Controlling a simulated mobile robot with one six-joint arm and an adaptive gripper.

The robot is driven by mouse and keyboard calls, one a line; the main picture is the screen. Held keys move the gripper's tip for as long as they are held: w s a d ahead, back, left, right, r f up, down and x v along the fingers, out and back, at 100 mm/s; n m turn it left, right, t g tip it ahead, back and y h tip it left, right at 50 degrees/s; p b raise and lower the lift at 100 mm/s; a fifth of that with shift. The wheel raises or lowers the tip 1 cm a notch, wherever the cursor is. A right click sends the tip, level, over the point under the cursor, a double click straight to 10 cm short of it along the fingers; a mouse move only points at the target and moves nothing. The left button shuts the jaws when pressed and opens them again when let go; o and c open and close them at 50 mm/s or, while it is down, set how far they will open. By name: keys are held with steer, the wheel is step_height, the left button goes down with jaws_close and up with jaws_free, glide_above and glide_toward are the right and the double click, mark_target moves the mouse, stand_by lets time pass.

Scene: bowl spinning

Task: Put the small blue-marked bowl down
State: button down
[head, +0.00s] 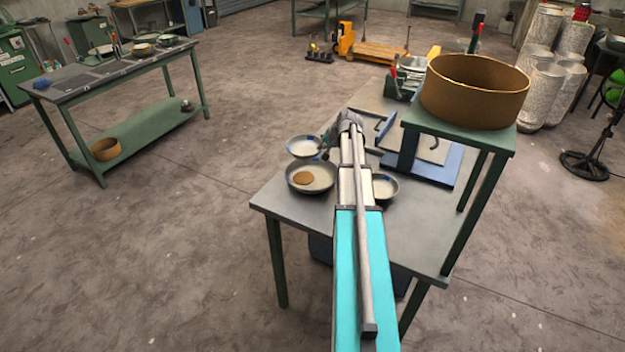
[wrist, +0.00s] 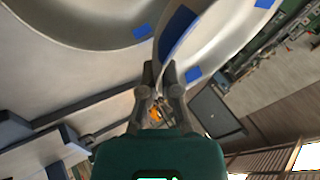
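A small pale grey bowl (head: 301,148) with blue marks is at the end of my arm in the head view, overlapping the back edge of another bowl. In the wrist view the held bowl (wrist: 220,45) is tilted, with blue patches on its wall. My gripper (wrist: 162,68) is closed on its rim; in the head view my gripper (head: 325,148) is partly hidden by the arm. A bowl (head: 294,184) with a brown disc inside stands on the table just in front. Whether the held bowl touches it or the table I cannot tell.
Another blue-marked bowl (head: 391,193) stands right of my arm on the grey table (head: 290,207). A raised green stand (head: 490,140) with a large brown ring (head: 475,95) is at the right. A blue-framed device (head: 440,174) sits behind. The table's front left is clear.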

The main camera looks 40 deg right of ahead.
steer(key=s+a+r+n+p, duration=0.1)
steer(key=s+a+r+p, duration=0.1)
steer(key=s+a, duration=0.2)
steer(key=s+a+r+n+y+p, duration=0.1)
steer(key=s+a, duration=0.4)
steer(key=s, duration=0.5)
step_height(320, 180, up, 2)
steer(key=shift+s+a+r+p, duration=0.15)
steer(key=shift+s+p, duration=0.25)
steer(key=shift+p, duration=0.5)
steer(key=b, duration=0.9)
glide_toward(321, 174)
steer(key=shift+w+a+r, duration=0.1)
steer(key=shift+w+a, duration=0.15)
steer(key=shift+w, duration=0.3)
steer(key=shift+w+a+r, duration=0.1)
steer(key=shift+w+a, duration=0.2)
steer(key=shift+w, duration=0.25)
steer(key=shift+f, duration=0.1)
steer(key=shift+w+d+f+b, duration=0.3)
steer(key=shift+f+b, duration=0.2)
steer(key=shift+b, duration=0.1)
steer(key=shift+f+b, duration=1.45)
